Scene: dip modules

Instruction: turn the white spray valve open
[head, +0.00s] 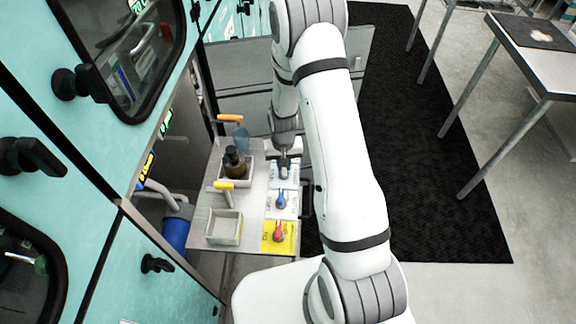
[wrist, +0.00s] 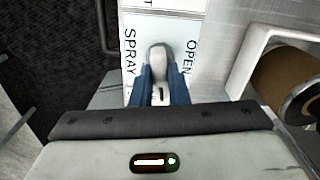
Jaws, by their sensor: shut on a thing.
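The white spray valve (wrist: 158,52) is a pale grey-white lever on a white label plate (wrist: 133,95) that reads SPRAY on the left and OPEN on the right in the wrist view. My gripper (wrist: 163,88) has its two blue fingers closed on either side of the lever, which points up the picture between them. In the head view my gripper (head: 284,168) is over the far plate of the row, and the valve is mostly hidden beneath it. The exact turn angle of the valve is hard to tell.
A blue valve (head: 281,199) and a red valve (head: 277,233) on a yellow plate stand nearer in the same row. To the left are a tray with a dark brown bottle (head: 235,167) and an empty tray (head: 225,229). Teal cabinet doors (head: 80,180) flank the bench.

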